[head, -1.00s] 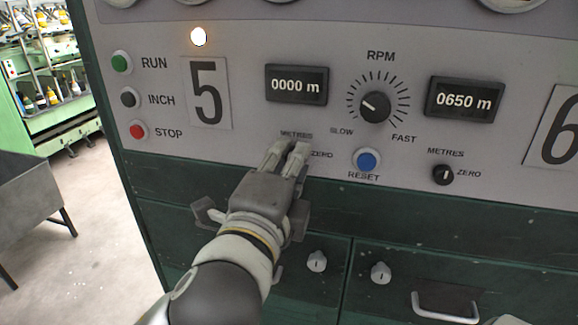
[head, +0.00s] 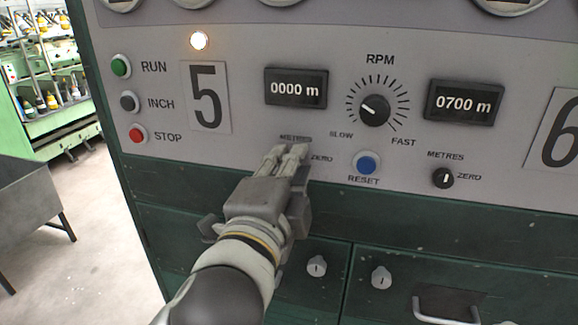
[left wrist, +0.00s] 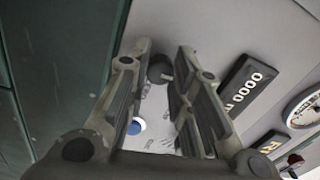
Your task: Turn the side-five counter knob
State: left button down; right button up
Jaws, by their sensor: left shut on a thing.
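The side-five counter knob (left wrist: 160,68) is a small dark knob between my left fingertips in the left wrist view. In the head view my fingers hide it, below the METRES label and beside ZERO. My left gripper (head: 287,156) is shut on it, fingers against the grey panel; it also shows in the left wrist view (left wrist: 163,62). The side-five counter display (head: 296,88) reads 0000 m. The large number 5 plate (head: 206,96) is to its left. My right gripper is not in view.
The blue RESET button (head: 367,163) is just right of my left gripper. The RPM dial (head: 375,110) is above it. A second counter (head: 464,102) reads 0700 m, with its own black knob (head: 442,178) below. Green drawers with white knobs (head: 317,266) lie beneath the panel.

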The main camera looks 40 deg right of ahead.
pick_arm(q)
jog(key=c, duration=1.3)
grip_release()
jog(key=shift+o, duration=0.2)
jog(key=v, duration=1.2)
jog(key=shift+w+f, duration=0.1)
jog(key=shift+f, duration=0.05)
